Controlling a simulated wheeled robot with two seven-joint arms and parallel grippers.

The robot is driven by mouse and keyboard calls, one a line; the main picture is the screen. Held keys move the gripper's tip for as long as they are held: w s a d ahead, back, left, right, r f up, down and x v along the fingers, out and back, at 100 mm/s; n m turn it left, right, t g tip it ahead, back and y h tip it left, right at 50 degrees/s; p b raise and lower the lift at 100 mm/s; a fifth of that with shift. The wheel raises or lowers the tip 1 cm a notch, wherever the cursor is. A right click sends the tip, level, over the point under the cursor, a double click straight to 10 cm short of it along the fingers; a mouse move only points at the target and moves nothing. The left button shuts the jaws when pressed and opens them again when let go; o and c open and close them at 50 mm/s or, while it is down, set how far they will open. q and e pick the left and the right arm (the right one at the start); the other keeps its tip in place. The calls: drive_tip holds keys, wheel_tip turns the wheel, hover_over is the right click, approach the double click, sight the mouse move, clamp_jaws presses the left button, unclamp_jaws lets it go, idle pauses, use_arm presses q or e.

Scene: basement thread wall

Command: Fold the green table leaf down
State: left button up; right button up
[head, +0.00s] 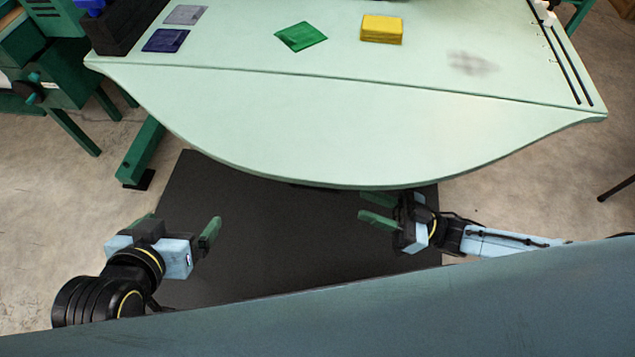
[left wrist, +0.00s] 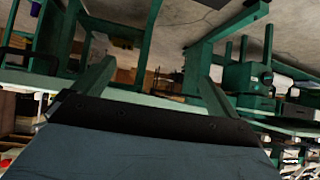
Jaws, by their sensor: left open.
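The pale green table leaf (head: 330,130) is the near, curved part of the tabletop in the head view. It lies up, about level with the fixed top (head: 240,45) behind a straight seam. My left gripper (head: 180,222) is open and empty, left of and in front of the leaf's curved edge, apart from it. Its two spread fingers also show in the left wrist view (left wrist: 155,72). My right gripper (head: 362,205) has its fingers apart with nothing seen between them, close to the leaf's front edge. Whether it touches the leaf or is below it, I cannot tell.
On the fixed top lie a green cloth (head: 301,37), a yellow block (head: 382,29), a blue pad (head: 166,40) and a grey pad (head: 185,14). A dark mat (head: 270,235) covers the floor below. Green machinery (head: 70,75) stands at left. The leaf's surface is clear.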

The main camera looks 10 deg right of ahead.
sight(327, 190)
drive_tip(key=x, duration=1)
drive_tip(key=shift+b, duration=0.4)
use_arm(q)
drive_tip(key=shift+w+d+r+t+h, duration=0.2)
drive_tip(key=shift+w+d+r+t, duration=0.15)
drive_tip(key=shift+w+r+t, duration=0.25)
drive_tip(key=shift+w+d+r+t+h, duration=0.2)
drive_tip(key=shift+w+d+r+t, duration=0.1)
drive_tip(key=shift+w+r+t, duration=0.35)
use_arm(e)
drive_tip(key=shift+w+a+r, duration=0.25)
drive_tip(key=shift+a+r, duration=0.05)
drive_tip(key=shift+a, duration=0.3)
use_arm(q)
drive_tip(key=shift+s, duration=0.1)
use_arm(e)
drive_tip(key=shift+c, duration=0.2)
drive_tip(key=shift+r, duration=0.1)
clamp_jaws()
